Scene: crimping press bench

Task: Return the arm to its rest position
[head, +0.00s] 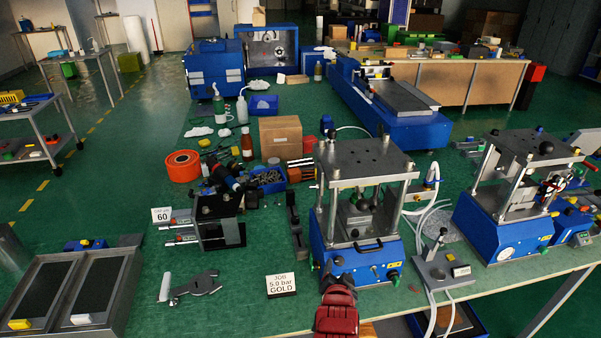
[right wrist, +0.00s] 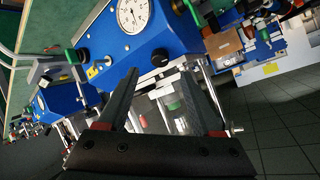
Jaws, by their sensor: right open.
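My right arm, with red casing, comes in at the bottom middle of the head view. Its gripper (head: 339,284) is dark and seen from behind, in front of the middle blue press (head: 350,262); its fingertips are hard to make out there. In the right wrist view the two dark fingers of this gripper (right wrist: 161,74) stand well apart with nothing held between them. Beyond them is a blue press body with a round dial gauge (right wrist: 133,15) and a black knob. I cannot tell the exact gap to it. My left gripper does not show.
A second blue press (head: 503,228) stands to the right. A small grey lever unit (head: 443,272) with white hoses sits between the presses. Grey trays (head: 80,290) stand at far left.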

